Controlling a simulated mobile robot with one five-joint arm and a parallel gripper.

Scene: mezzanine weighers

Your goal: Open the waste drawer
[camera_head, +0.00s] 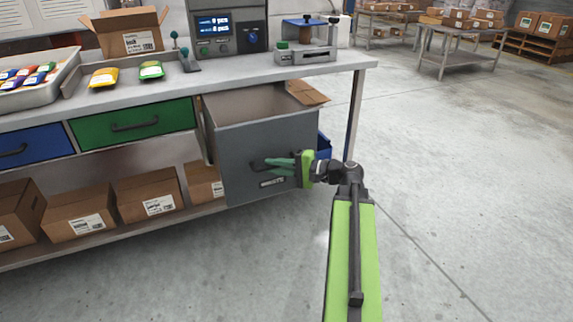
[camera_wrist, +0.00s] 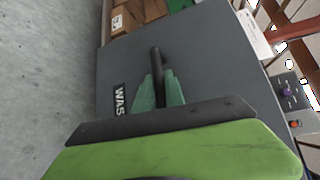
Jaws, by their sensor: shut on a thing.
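The waste drawer (camera_head: 235,150) is a deep grey drawer under the right part of the workbench. It is pulled out, and its open top and inside show in the head view. Its grey front fills much of the wrist view (camera_wrist: 205,75), with a label (camera_wrist: 119,98) reading "WAS", the rest hidden. My gripper (camera_head: 272,163) is at the drawer front, coming from the right. Its green fingers (camera_wrist: 158,92) are shut on the dark handle (camera_wrist: 156,62).
A green drawer (camera_head: 133,124) and a blue drawer (camera_head: 30,147) to the left are shut. Cardboard boxes (camera_head: 148,195) stand on the lower shelf. A blue bin (camera_head: 324,146) shows partly behind the waste drawer. The bench leg (camera_head: 354,115) is close to my arm. Open floor (camera_head: 460,190) lies right.

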